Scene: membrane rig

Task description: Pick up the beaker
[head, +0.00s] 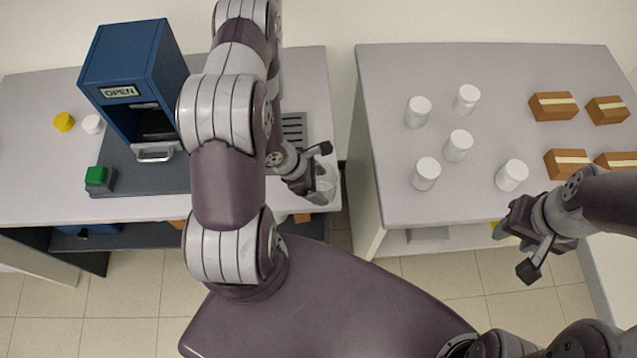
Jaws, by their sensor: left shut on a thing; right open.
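A clear beaker (328,181) is at the right edge of the left table, partly hidden by my gripper. My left gripper (321,173) is shut on the beaker, with one finger on its far side and one on its near side. I cannot tell whether the beaker touches the table. My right gripper (513,250) is open and empty, in front of the right table's near edge.
The left table (40,195) holds a blue box (125,65) with an OPEN sign, a green button (97,175), and yellow (63,121) and white (93,124) caps. The right table (390,75) holds several white jars (458,146) and brown boxes (553,106). A gap separates the tables.

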